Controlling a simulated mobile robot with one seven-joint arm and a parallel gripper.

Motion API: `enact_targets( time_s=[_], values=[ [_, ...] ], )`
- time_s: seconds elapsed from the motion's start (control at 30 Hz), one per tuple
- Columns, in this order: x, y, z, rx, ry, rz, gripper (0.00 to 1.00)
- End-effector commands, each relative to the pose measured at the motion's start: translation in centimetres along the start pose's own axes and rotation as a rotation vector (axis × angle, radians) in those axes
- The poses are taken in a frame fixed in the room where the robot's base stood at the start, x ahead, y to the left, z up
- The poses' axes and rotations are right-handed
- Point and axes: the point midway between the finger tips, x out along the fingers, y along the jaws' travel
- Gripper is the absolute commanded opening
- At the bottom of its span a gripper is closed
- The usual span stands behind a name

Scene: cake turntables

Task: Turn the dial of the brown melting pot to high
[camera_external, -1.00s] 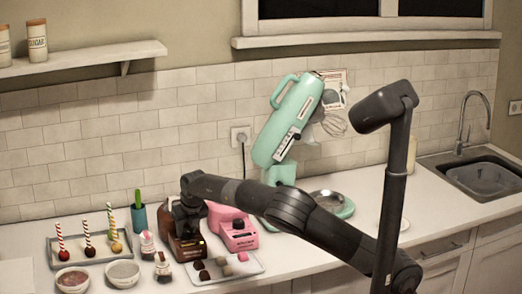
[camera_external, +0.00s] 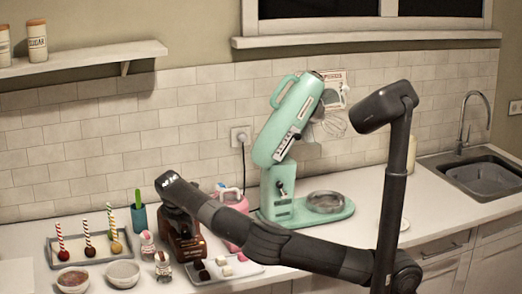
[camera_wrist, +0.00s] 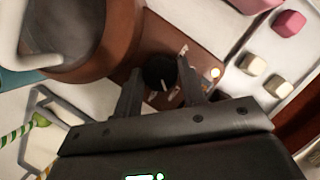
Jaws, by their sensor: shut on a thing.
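The brown melting pot (camera_external: 187,248) stands on the counter, partly hidden behind my arm in the external view. In the wrist view its brown body (camera_wrist: 110,62) and front panel fill the upper middle. Its black dial (camera_wrist: 158,71) has a white pointer mark aimed toward the bottom of the picture, slightly right. My gripper (camera_wrist: 161,80) has one finger on each side of the dial and is shut on it. In the external view my gripper is hidden behind my wrist. The panel's markings are too small to read.
A pink melting pot (camera_external: 235,232) stands close on the right, partly behind my arm. A tray of small sweets (camera_external: 228,271) lies in front. Sprinkle jars (camera_external: 162,266) and bowls (camera_external: 122,272) stand to the left. The teal mixer (camera_external: 283,200) stands farther right.

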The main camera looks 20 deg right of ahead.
Motion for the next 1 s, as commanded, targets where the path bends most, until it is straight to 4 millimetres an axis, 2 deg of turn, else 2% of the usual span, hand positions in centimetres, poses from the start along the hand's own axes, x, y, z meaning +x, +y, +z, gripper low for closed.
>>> enact_targets(
  time_s=[0.5, 1.0],
  values=[
    [0.12, 0.33, -0.07, 0.410, 0.002, -0.172, 0.14],
    [0.10, 0.41, -0.09, 0.578, 0.004, -0.241, 0.14]
  ],
)
